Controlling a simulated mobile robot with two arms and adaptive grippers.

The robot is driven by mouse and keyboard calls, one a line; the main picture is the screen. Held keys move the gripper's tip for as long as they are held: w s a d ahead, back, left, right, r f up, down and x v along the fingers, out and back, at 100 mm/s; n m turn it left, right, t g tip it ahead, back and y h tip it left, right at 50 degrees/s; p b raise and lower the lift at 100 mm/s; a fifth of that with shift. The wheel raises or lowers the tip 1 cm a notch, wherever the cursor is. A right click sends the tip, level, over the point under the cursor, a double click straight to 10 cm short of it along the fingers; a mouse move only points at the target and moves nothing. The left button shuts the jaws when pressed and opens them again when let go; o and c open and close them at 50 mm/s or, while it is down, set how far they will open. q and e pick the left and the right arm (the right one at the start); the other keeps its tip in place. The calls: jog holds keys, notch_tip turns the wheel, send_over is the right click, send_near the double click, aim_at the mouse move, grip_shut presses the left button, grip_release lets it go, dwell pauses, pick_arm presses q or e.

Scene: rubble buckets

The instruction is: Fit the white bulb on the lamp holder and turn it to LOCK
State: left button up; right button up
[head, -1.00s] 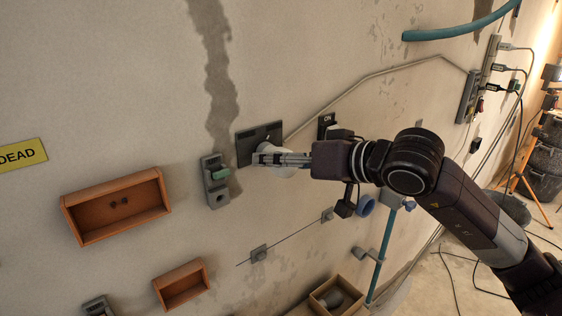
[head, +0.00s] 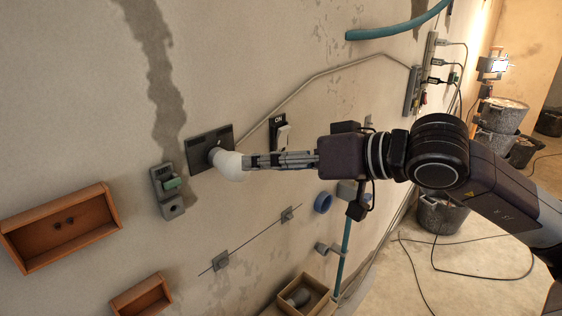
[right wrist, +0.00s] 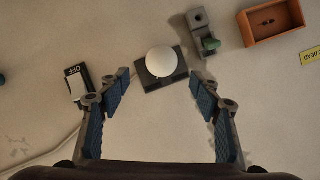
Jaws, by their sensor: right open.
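The white bulb (head: 229,166) sits at the lamp holder on a dark square plate (head: 197,142) on the wall, its round end pointing out from the wall. The grey neck of the holder shows behind it. In the right wrist view the bulb (right wrist: 161,61) is in front of its plate (right wrist: 150,82), between and beyond the fingertips. My right gripper (head: 250,161) is open, with its fingertips at the bulb's outer end; the wrist view shows gaps on both sides (right wrist: 160,79). I cannot read any LOCK mark. My left gripper is out of view.
A white rocker switch (head: 283,134) is right of the plate. A grey box with a green part (head: 170,186) is left of it. Orange wall boxes (head: 62,226) are lower left. A conduit (head: 310,82) runs along the wall. Buckets stand on the floor at right.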

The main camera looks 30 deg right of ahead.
jog(key=shift+v, duration=0.95)
jog(key=shift+s+a, duration=0.1)
jog(key=shift+a, duration=0.05)
